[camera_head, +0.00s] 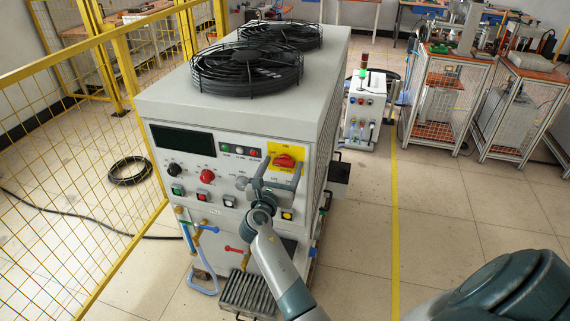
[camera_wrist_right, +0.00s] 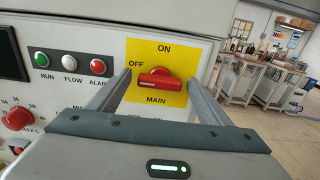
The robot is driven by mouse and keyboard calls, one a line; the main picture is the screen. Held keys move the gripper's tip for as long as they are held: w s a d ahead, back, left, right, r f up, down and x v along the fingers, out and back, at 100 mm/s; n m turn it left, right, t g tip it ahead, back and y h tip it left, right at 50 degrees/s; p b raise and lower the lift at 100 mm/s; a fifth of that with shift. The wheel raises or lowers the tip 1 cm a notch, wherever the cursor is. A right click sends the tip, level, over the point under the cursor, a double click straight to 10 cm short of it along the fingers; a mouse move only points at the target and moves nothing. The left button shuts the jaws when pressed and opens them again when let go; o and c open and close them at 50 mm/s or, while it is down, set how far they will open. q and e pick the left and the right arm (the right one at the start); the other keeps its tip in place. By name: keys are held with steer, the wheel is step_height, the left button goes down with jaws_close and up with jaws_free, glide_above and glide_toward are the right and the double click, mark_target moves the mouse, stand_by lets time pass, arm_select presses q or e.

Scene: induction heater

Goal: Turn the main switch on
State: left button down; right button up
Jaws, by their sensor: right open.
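The main switch (camera_head: 285,161) is a red rotary handle on a yellow plate at the upper right of the grey machine's front panel. In the right wrist view, the red handle (camera_wrist_right: 155,82) lies horizontal. The yellow plate (camera_wrist_right: 172,101) reads ON above, OFF at upper left and MAIN below. My right gripper (camera_head: 279,172) is open in front of the switch. In the wrist view its fingers stand left and right of the handle, with a gap on each side. I cannot tell the exact depth between fingertips and panel. My left gripper is not in view.
The machine (camera_head: 240,128) carries a dark display, knobs and push buttons. RUN, FLOW and ALARM lamps (camera_wrist_right: 70,63) sit left of the switch. Hoses and a red-handled valve (camera_head: 234,249) are below.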

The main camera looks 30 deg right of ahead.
steer(key=shift+a+r, duration=0.1)
steer(key=c, duration=1)
steer(key=shift+s, duration=0.1)
steer(key=shift+c, duration=0.2)
